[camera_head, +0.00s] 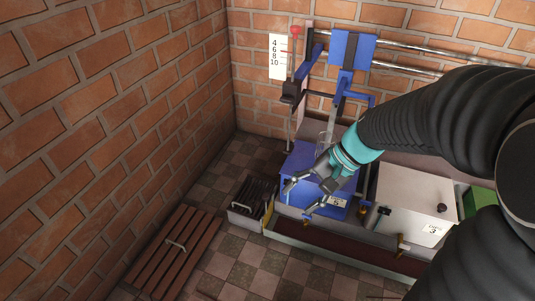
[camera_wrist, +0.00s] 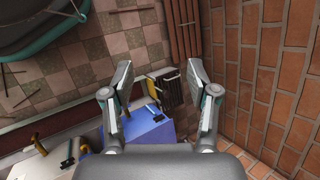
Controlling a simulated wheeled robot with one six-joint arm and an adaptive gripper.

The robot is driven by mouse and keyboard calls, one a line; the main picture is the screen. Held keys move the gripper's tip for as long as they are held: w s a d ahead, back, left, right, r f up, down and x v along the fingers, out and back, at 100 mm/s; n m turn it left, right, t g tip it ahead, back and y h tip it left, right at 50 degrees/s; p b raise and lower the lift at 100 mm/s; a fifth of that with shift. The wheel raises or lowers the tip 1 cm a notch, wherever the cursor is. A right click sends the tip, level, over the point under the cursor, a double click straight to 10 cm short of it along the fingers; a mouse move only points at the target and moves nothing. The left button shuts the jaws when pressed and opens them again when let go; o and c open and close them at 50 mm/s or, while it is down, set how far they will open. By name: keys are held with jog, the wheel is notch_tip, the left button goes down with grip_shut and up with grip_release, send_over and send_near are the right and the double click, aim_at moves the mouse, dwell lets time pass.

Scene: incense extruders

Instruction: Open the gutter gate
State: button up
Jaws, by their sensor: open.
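The gutter (camera_head: 335,244) is a long reddish-brown channel along the front of the machines. At its left end a thin upright plate with a yellowish edge (camera_head: 268,215) stands beside a dark slatted grate; it looks like the gutter gate, though I cannot tell its exact form. In the wrist view this yellowish-edged plate (camera_wrist: 152,88) shows between my fingers, beyond them. My gripper (camera_head: 298,201) is open and empty, above the gutter's left part in front of the blue box. Its spread fingers also show in the wrist view (camera_wrist: 160,65), touching nothing visible.
The blue box (camera_head: 303,160) stands behind the gutter, with a white box (camera_head: 415,198) to its right. The dark grate (camera_head: 250,198) lies left of the gutter. A wooden slatted cover (camera_head: 172,262) lies on the checkered floor. Brick walls close the left and back.

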jog(key=w+a+f+m+t+y, duration=0.1)
jog(key=w+a+f+m+y, duration=0.3)
jog(key=w+f+m+y, duration=0.7)
jog(key=m+t+h, duration=0.3)
jog(key=m+t, duration=0.6)
jog(key=t, duration=0.2)
send_near(265, 195)
jog(key=x, duration=1)
jog(key=shift+f+b, duration=0.4)
grip_shut()
jog(key=shift+r, duration=0.1)
